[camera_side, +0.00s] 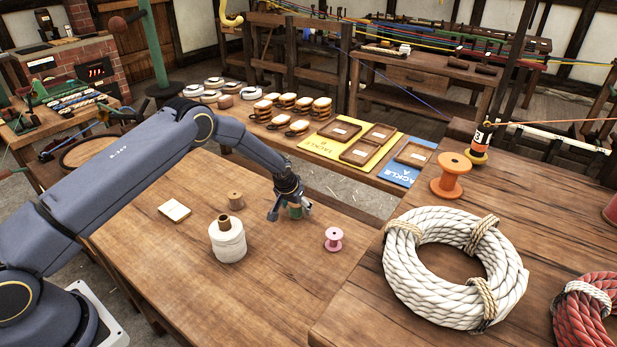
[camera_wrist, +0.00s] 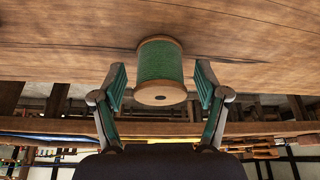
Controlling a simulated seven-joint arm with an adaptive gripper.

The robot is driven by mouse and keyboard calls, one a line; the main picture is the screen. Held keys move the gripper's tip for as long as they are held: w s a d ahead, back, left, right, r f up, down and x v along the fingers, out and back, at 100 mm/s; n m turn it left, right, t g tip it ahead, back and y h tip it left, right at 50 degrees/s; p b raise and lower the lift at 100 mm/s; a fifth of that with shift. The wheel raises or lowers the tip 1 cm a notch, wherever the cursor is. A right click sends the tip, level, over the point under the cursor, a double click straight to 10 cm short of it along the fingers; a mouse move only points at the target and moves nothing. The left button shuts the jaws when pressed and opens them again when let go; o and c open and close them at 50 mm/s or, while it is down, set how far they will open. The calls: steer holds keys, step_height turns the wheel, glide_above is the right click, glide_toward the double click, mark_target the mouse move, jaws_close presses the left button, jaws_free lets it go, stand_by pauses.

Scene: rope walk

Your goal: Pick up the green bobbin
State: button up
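The green bobbin (camera_wrist: 160,66) is a wooden spool wound with green thread. In the wrist view it stands on the table between my gripper's two open fingers, with a visible gap on each side. In the side view the green bobbin (camera_side: 295,211) is mostly hidden behind my gripper (camera_side: 290,213), which is low over the table and around it. The fingers (camera_wrist: 160,88) are spread apart and hold nothing.
A pink bobbin (camera_side: 333,239) stands to the right of my gripper. A white twine spool (camera_side: 228,240), a small brown spool (camera_side: 235,199) and a pale card (camera_side: 174,211) lie to the left. A rope coil (camera_side: 455,262) lies on the right table.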

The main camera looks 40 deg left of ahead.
steer(key=c, duration=1.1)
steer(key=shift+r, duration=0.1)
